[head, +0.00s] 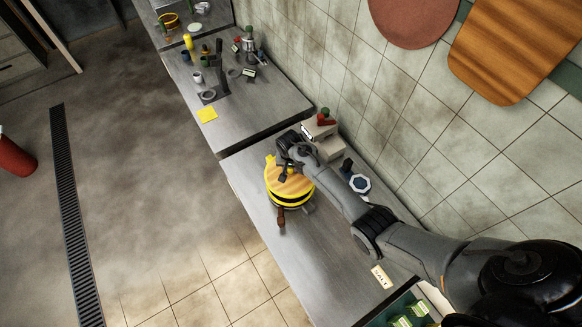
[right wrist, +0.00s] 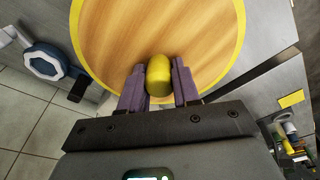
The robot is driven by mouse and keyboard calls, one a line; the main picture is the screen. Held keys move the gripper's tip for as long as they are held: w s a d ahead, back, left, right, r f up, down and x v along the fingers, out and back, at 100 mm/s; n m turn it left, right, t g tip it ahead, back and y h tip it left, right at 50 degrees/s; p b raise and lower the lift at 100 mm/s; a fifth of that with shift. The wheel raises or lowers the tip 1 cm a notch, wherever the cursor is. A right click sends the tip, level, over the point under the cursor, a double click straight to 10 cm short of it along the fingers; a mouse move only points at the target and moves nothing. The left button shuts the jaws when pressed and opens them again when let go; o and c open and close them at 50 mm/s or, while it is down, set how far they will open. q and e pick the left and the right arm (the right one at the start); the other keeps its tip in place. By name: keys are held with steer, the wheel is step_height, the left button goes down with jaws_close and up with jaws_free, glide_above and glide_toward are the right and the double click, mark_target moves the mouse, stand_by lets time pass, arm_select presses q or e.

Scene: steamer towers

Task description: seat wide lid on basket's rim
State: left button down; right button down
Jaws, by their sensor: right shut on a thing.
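The wide lid (head: 291,184) is a round wooden disc with a yellow rim. In the right wrist view the lid (right wrist: 115,35) fills the upper middle, with a yellow knob (right wrist: 158,75) at its near side. My right gripper (head: 287,172) is shut on this knob, one purple finger on each side. Under the lid in the head view is the round basket (head: 291,203), yellow and black-banded, mostly hidden. The lid looks nearly level over the basket; I cannot tell whether it touches the rim all round. My left gripper is not in view.
A brown handle (head: 281,216) sticks out at the basket's near side. A white appliance (head: 322,146) and a blue-and-white octagonal object (head: 360,184) stand near the wall. A label block (head: 380,276) lies nearer. The counter (head: 310,250) in front of the basket is clear.

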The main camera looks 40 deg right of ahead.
mark_target(290, 176)
steer(key=shift+r, duration=0.1)
steer(key=shift+f+b, duration=1.05)
steer(key=shift+f, duration=1.15)
steer(key=shift+f+b, duration=0.45)
steer(key=shift+f+b, duration=0.6)
steer(key=shift+f, duration=0.2)
